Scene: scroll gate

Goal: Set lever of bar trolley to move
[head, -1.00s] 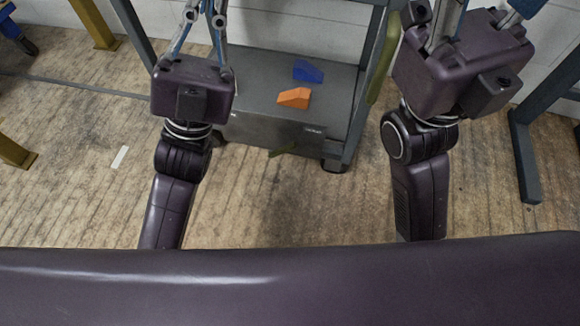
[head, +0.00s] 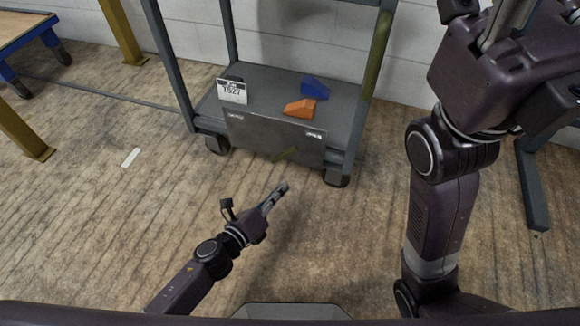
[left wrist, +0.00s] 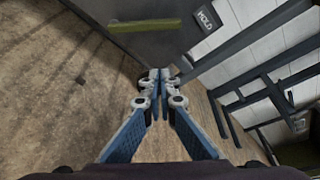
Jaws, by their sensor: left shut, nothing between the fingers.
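The bar trolley (head: 230,150) stands ahead, a grey frame with a low shelf and a front panel bearing two small labels. My left gripper (head: 283,188) is low in front of the panel, shut and empty, apart from the lever. It also shows in the left wrist view (left wrist: 158,78). My right gripper (head: 508,22) is at the upper right, its fingertips cut off.
An orange block (head: 300,107) and a blue block (head: 314,87) lie on the trolley's shelf, near a sign reading 1527 (head: 232,91). A yellow post (head: 122,30) and a blue-legged table (head: 25,35) stand at left. The wooden floor before the trolley is clear.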

